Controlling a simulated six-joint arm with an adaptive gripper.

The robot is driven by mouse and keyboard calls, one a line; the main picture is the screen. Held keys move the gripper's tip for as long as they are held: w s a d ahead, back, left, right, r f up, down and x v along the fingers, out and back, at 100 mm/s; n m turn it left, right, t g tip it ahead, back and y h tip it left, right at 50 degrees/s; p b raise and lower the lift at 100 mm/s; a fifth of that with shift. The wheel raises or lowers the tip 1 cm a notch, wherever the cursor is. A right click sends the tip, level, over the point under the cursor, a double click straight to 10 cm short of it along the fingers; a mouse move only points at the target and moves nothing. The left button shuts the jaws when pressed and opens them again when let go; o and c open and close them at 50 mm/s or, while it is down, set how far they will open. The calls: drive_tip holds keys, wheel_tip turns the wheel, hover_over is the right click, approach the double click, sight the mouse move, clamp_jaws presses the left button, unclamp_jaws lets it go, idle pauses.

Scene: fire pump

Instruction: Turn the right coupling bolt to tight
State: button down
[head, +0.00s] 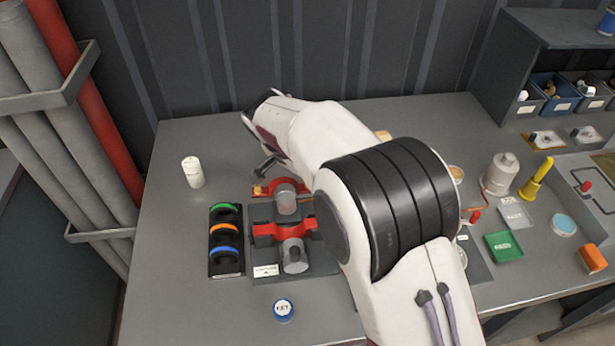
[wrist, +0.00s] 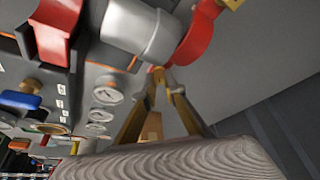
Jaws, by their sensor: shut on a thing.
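In the head view the pump fixture (head: 262,213) carries a grey pipe with red couplings. The far red coupling (head: 290,185) has a yellow bolt (head: 258,190) on its left side. Its right side is hidden behind my arm. In the wrist view this red coupling (wrist: 203,32) wraps the grey pipe (wrist: 135,28), with a yellow bolt at the top edge. My gripper (wrist: 160,78) has its two fingers closed together on a small orange-yellow piece beside the coupling, seemingly the right coupling bolt (wrist: 158,70). The fingertips are hidden in the head view.
A rack with green, orange and blue rings (head: 226,240) stands left of the fixture. A white cylinder (head: 193,172) stands behind it, and a blue-rimmed gauge (head: 283,310) lies in front. A green tray (head: 503,246) and a yellow tool (head: 537,178) are at right.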

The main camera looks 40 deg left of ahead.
drive_tip(key=c, duration=2.4)
unclamp_jaws()
drive_tip(key=shift+n, duration=0.6)
drive_tip(key=shift+d+n+y, duration=0.1)
drive_tip(key=shift+n+y, duration=0.8)
drive_tip(key=shift+n, duration=0.8)
drive_tip(key=shift+n+g, duration=0.3)
drive_tip(key=shift+w+d+n+g+y, duration=0.15)
drive_tip(key=shift+n+y, duration=0.25)
drive_tip(key=shift+n, duration=0.7)
drive_tip(key=shift+s+a+n+g+y, duration=0.1)
drive_tip(key=shift+n+g+y, duration=0.25)
drive_tip(key=shift+n, duration=0.75)
